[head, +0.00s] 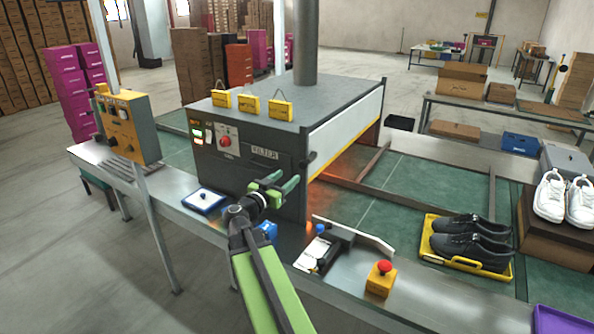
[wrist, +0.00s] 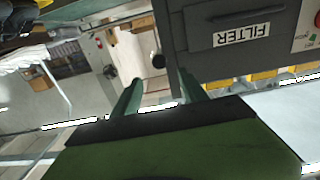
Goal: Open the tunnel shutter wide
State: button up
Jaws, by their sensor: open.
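The tunnel (head: 240,130) is a dark grey box over the conveyor. Its shutter (head: 345,132) is a pale panel on the right side with a yellow lower edge. A gap with an orange glow shows under the shutter. My gripper (head: 287,179) has green fingers and is open and empty, in front of the tunnel's front right corner, below the FILTER label (head: 265,152). In the wrist view, the open gripper (wrist: 158,86) faces a small dark knob (wrist: 158,61) beside the upside-down FILTER panel (wrist: 241,35). I cannot tell what the knob is fixed to.
A yellow control box (head: 128,127) stands at left. A red stop button (head: 384,266) and a black device (head: 335,245) sit on the front ledge. A yellow tray (head: 465,262) with black shoes lies on the green belt. White shoes (head: 552,195) stand at right.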

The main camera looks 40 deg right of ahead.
jog(key=v, duration=0.6)
